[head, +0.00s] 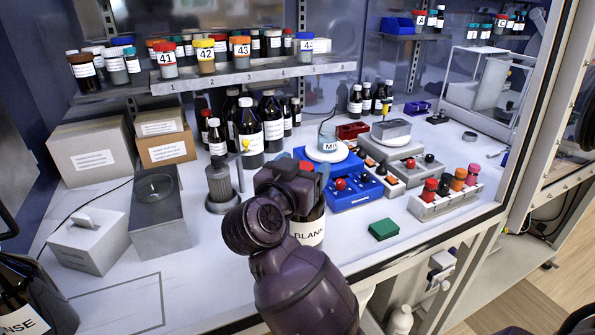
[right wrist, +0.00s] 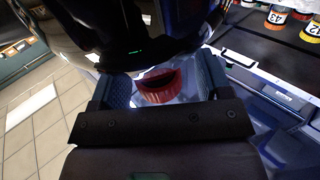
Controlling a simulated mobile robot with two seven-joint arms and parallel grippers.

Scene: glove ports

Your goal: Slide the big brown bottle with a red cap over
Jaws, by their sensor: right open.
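The big brown bottle with a white label reading BLANK (head: 308,232) stands at the front middle of the bench. My right gripper and arm hide most of it in the head view. Its red cap (right wrist: 159,86) shows in the right wrist view, between my two fingers. My right gripper (right wrist: 163,84) is open around the cap, with a gap visible on each side. In the head view my right gripper (head: 300,178) is over the top of the bottle. My left gripper is not in view.
A blue device (head: 350,190) sits just behind and right of the bottle, and a grey stand (head: 221,185) left. A green block (head: 383,230) lies to the right. The bench's front edge is close. Free room lies at front left (head: 190,265).

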